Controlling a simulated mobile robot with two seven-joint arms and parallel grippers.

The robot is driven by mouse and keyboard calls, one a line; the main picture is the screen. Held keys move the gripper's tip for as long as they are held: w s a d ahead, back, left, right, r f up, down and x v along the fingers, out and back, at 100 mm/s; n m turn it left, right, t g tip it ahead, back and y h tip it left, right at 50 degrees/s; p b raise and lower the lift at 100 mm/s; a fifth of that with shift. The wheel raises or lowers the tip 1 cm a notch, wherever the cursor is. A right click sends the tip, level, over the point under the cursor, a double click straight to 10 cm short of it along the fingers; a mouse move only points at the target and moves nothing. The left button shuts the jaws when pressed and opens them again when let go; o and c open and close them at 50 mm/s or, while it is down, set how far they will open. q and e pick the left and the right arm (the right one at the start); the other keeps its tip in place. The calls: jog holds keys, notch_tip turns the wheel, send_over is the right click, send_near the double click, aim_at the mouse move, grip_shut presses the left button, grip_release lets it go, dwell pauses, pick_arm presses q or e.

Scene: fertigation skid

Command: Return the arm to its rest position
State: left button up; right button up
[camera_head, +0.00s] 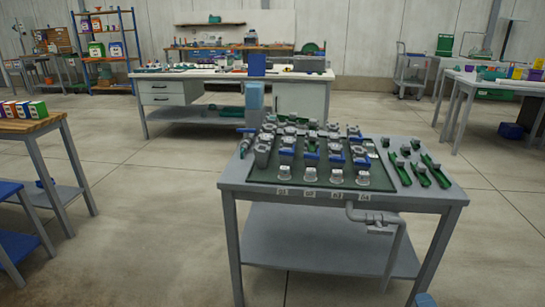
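Neither of my grippers can be made out in the head view, so whether they are open or shut does not show. A grey table (232,183) stands in front of me, right of centre. On its top lies a dark green mat (262,181) with rows of grey valve-like fittings, some with blue or green parts. Several clear cups (336,176) line the mat's front edge, above small labels. Green trays (424,176) with small grey parts lie at the table's right side. A small light-blue piece (425,300) shows at the bottom edge; I cannot tell what it belongs to.
A grey pipe (372,217) juts from the table's front and bends down. A wooden-topped table (34,125) with small boxes stands at left, with a blue step-like stand (20,245) before it. A white workbench (165,93) stands behind. Open floor (140,230) lies between the tables.

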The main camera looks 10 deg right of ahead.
jog(key=w+d+r+n+y, duration=0.2)
jog(key=d+r+n+y, duration=0.1)
jog(key=d+n, duration=0.2)
jog(key=s+a+r+m+g+y, duration=0.25)
jog(key=s+a+m+y, duration=0.4)
jog(key=a, duration=0.75)
jog(key=s+a+r+m+g+y, duration=0.2)
jog(key=s+a+r+m+y, duration=0.2)
jog(key=s+a+m, duration=0.7)
jog(key=w+a+r+m+t+h, duration=0.2)
jog(key=w+a+r+m+t, duration=0.2)
jog(key=w+a+r, duration=0.15)
pick_arm(q)
jog(key=s+a+r+g+y+p, duration=0.4)
jog(key=a+r+g+y+p, duration=0.2)
jog(key=p, duration=3.1)
jog(key=shift+a+g+p, duration=0.3)
jog(key=shift+a+p, duration=0.05)
jog(key=shift+a, duration=0.6)
pick_arm(e)
jog(key=s+d+r+g+h, duration=0.3)
jog(key=d+r+g+h, duration=0.2)
jog(key=d+g+h, duration=0.1)
jog(key=shift+s+d+r+g, duration=0.15)
jog(key=shift+s+d+g, duration=0.3)
jog(key=shift+d, duration=0.25)
